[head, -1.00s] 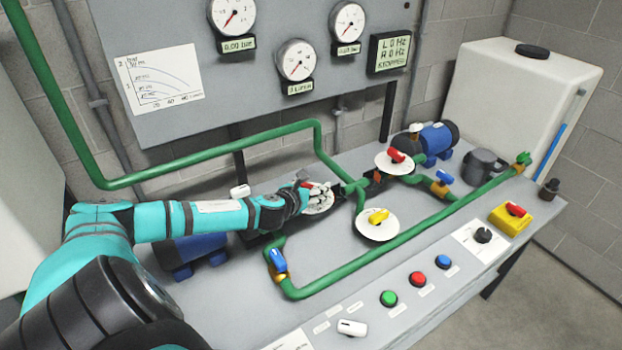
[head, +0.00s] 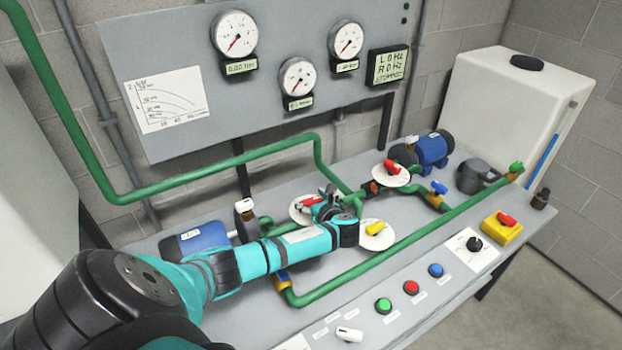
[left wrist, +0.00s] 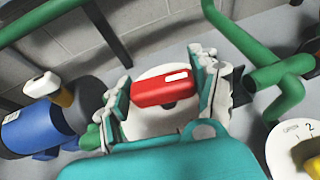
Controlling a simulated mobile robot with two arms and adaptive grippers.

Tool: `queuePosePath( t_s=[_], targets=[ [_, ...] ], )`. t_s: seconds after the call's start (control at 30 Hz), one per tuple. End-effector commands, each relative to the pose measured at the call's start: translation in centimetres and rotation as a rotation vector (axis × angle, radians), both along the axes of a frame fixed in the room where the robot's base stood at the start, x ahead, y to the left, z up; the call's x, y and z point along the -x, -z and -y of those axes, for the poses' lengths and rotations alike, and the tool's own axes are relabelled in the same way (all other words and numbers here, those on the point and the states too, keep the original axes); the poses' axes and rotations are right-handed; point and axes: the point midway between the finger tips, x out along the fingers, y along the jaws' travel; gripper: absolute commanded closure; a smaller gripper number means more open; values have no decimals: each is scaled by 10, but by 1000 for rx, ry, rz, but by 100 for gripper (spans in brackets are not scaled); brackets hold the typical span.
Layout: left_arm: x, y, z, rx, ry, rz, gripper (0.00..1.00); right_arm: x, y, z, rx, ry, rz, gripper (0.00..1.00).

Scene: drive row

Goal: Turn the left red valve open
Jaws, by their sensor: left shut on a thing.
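The left red valve has a red handle (head: 309,202) over a round white dial plate (head: 297,214) on the green pipework. My left gripper (head: 322,207) is at this handle, with its forearm reaching in from the front left. In the left wrist view the red handle (left wrist: 163,90) lies between the two fingers of my left gripper (left wrist: 165,93), which is shut on it. The white plate (left wrist: 150,122) shows behind the handle. In the head view the gripper hides part of the plate. My right gripper is not in view.
A yellow valve (head: 375,228) stands just right of my left wrist. Another red valve (head: 391,168) is farther back right. A blue pump (head: 195,238) is at left. A green pipe (head: 400,252) and buttons (head: 411,287) run along the front.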

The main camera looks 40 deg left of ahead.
Motion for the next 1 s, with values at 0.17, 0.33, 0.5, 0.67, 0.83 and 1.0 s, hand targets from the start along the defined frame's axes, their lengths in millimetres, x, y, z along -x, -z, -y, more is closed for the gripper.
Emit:
queuePosePath(
  t_s=[0.17, 0.33, 0.5, 0.67, 0.83, 1.0],
  targets=[
    [-1, 0, 1, 0, -85, -1, 69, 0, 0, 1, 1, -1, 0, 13],
    [-1, 0, 0, -1, -132, 0, 69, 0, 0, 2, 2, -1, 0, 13],
    [0, 0, 0, -1, -151, -1, 69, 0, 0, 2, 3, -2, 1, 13],
    [0, 0, -1, -1, -155, 0, 69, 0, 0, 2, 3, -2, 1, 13],
    [0, 0, -1, -1, -154, 0, 69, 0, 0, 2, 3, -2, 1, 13],
    [0, 0, -1, -1, -154, 0, 20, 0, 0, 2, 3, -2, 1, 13]
  ],
)
